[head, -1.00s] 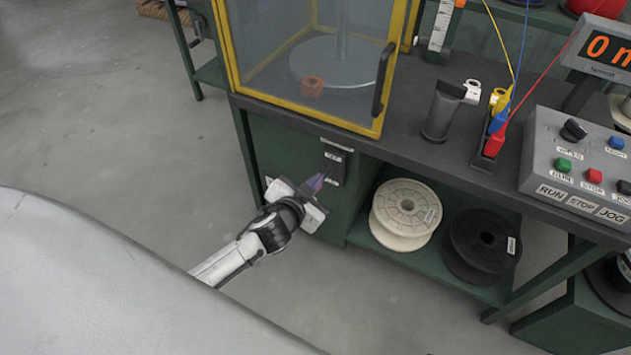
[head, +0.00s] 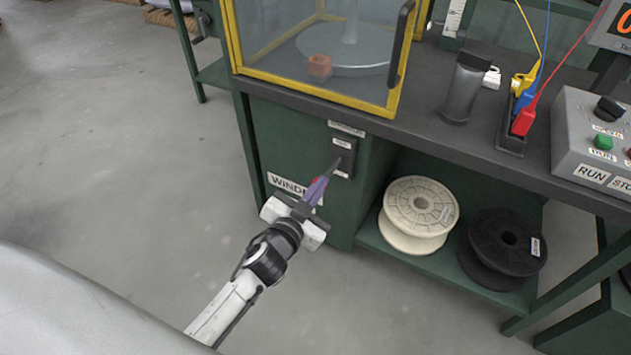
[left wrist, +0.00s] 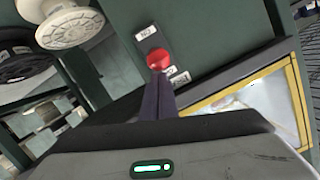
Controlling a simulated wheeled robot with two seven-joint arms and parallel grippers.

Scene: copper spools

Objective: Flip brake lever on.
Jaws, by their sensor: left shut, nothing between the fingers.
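The brake lever (head: 336,165) is a thin dark lever on a dark switch plate (head: 342,150) with small white labels, on the front of the green cabinet. Its red knob (left wrist: 159,59) shows clearly in the left wrist view, straight ahead of the fingers. My left gripper (head: 318,187) is shut and empty, its purple fingertips at the knob end. The gripper partly hides the knob in the head view. My right gripper is not in view.
A yellow-framed clear enclosure (head: 310,96) stands above the lever on the dark bench. A white spool (head: 420,205) and a black spool (head: 502,248) sit on the shelf to the right. Open floor (head: 110,150) lies to the left.

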